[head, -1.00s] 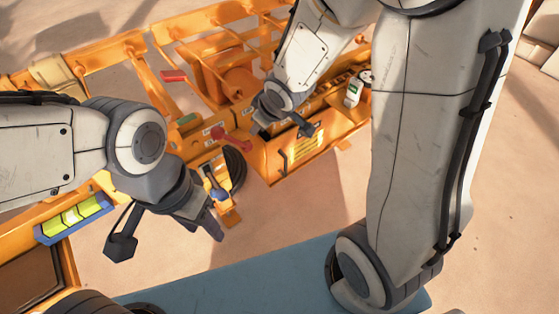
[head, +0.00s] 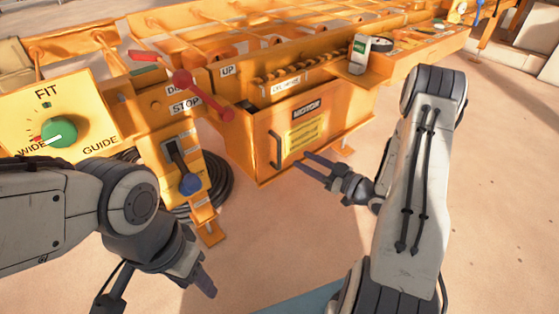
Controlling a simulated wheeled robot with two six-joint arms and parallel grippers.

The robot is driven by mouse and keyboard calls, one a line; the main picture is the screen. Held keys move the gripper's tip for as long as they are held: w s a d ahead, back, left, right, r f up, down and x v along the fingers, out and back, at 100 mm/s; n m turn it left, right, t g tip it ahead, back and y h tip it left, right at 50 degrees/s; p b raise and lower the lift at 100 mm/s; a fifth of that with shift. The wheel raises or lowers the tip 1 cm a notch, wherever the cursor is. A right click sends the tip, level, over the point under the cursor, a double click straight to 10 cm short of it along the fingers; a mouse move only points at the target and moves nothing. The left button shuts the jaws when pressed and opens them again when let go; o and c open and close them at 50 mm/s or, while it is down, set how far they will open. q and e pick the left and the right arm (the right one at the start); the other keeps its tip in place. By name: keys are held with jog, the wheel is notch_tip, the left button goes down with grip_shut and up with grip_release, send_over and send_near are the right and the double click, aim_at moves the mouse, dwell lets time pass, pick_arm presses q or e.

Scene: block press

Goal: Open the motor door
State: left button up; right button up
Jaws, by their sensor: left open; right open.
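The motor door (head: 308,132) is an orange front panel with a black label, a yellow notice and a dark vertical handle (head: 275,150) at its left. It appears closed. My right gripper (head: 305,167) is open in front of the door's lower part, its two fingers pointing left, a little right of the handle. I cannot tell whether a fingertip touches the door; nothing is between the fingers. My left gripper (head: 204,284) is at the lower left, well away from the door, open and pointing down and right.
A red lever (head: 205,95) and a blue-knobbed lever (head: 188,178) stand left of the door. A green dial (head: 59,132) is at far left. A black hose coil (head: 218,180) lies by the machine. Sandy floor in front is clear.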

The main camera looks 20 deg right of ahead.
aim_at(281, 148)
jog(key=b+x, duration=0.4)
jog(key=x, duration=0.5)
jog(key=shift+w+a, duration=0.1)
jog(key=shift+w, duration=0.05)
jog(key=shift+w+a+r, duration=0.1)
jog(key=shift+w+a, duration=0.1)
jog(key=shift+w, duration=0.15)
grip_shut()
dwell(0.9)
